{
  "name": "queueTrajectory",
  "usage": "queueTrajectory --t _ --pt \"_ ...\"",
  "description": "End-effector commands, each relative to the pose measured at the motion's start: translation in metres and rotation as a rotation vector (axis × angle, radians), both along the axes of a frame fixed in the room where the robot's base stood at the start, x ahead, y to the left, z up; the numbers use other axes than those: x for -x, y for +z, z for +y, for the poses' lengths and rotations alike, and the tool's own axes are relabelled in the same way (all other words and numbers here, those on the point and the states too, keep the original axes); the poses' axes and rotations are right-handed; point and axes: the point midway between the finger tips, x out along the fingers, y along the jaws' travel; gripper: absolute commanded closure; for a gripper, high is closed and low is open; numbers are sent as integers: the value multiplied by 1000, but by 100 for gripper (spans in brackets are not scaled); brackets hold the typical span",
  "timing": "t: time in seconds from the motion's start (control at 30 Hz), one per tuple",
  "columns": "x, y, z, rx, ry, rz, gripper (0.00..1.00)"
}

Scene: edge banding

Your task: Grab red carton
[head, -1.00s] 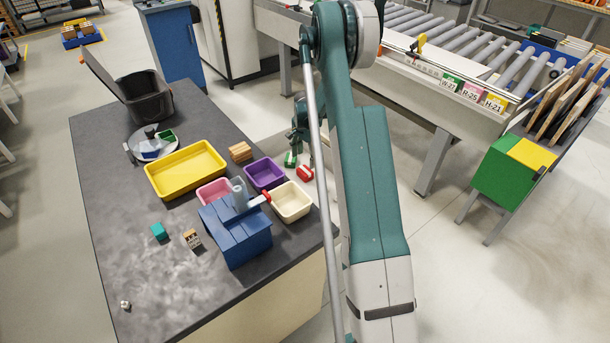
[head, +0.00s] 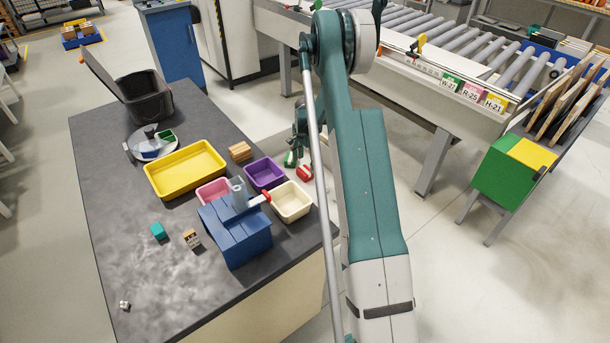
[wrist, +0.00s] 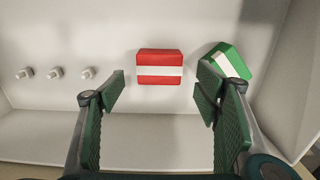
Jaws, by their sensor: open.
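The red carton (wrist: 160,70) with a white band lies on a pale surface in the upper middle of the wrist view. It also shows in the head view (head: 304,173), just beyond the table's right edge and partly behind my arm. My gripper (wrist: 163,92) is open and empty. Its green-padded fingers stand apart, one to the left and one to the right of the carton in the picture, with the carton ahead of the tips. No contact shows. In the head view my gripper (head: 301,128) is partly hidden by my arm.
A green carton (wrist: 230,62) with a white band lies tilted just right of the red one, close to the right fingertip. Pale walls border the surface. Several pale pegs (wrist: 56,73) stand at left. The dark table (head: 130,255) holds trays and a blue box.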

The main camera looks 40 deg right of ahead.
Motion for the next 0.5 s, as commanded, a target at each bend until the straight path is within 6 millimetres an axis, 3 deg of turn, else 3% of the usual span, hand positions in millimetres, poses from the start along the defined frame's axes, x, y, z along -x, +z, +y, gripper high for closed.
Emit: queueTrajectory --t 0.27,0.5 --pt "0 -4 0 0 0 0 37" --pt "1 -28 -1 0 0 0 37"
